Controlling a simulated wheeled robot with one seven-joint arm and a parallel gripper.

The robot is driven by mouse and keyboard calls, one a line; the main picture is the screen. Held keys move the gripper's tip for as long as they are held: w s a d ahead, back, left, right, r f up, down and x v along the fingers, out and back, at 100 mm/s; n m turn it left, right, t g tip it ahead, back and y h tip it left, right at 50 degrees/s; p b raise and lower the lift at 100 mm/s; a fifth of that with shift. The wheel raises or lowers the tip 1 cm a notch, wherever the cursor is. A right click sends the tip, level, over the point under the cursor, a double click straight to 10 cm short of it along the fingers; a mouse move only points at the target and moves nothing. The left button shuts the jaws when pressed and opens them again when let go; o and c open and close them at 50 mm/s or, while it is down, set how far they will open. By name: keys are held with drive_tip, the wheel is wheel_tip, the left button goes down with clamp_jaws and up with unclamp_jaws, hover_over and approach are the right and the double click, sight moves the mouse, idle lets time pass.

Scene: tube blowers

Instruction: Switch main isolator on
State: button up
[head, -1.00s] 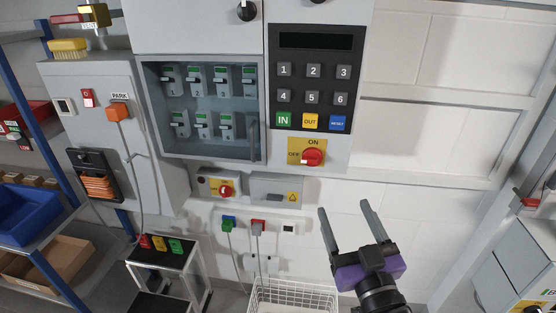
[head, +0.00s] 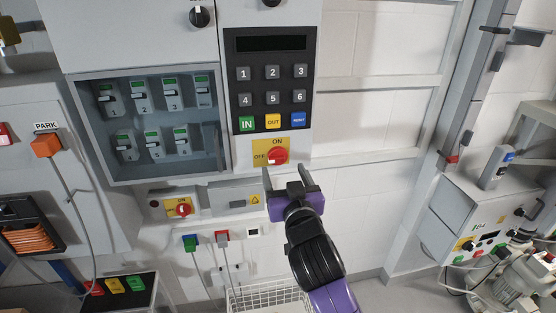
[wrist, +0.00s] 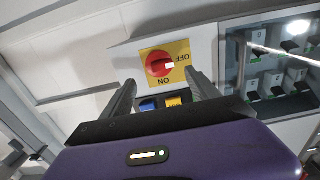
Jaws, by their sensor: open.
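The main isolator is a red rotary knob (head: 278,156) on a yellow plate marked ON at the top and OFF at the left, below the keypad panel. Its white mark lies toward the OFF side. In the wrist view the knob (wrist: 159,64) appears upside down, beyond and between my fingers, with its white mark toward OFF. My gripper (head: 285,177) is open and empty, just below and in front of the plate. In the wrist view my gripper (wrist: 160,92) shows both fingers apart, not touching the knob.
Above is a keypad (head: 272,85) with IN, OUT and RESET buttons. A glazed breaker cabinet (head: 150,176) is to the left. A second red rotary switch (head: 183,209) sits lower left. A wire basket (head: 262,299) stands below.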

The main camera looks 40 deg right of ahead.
sight(279, 160)
drive_tip(key=p+x, duration=0.1)
drive_tip(key=x, duration=0.4)
drive_tip(key=shift+w+d, duration=0.2)
drive_tip(key=shift+w, duration=0.1)
drive_tip(key=shift+c, duration=0.2)
drive_tip(key=c, duration=1.3)
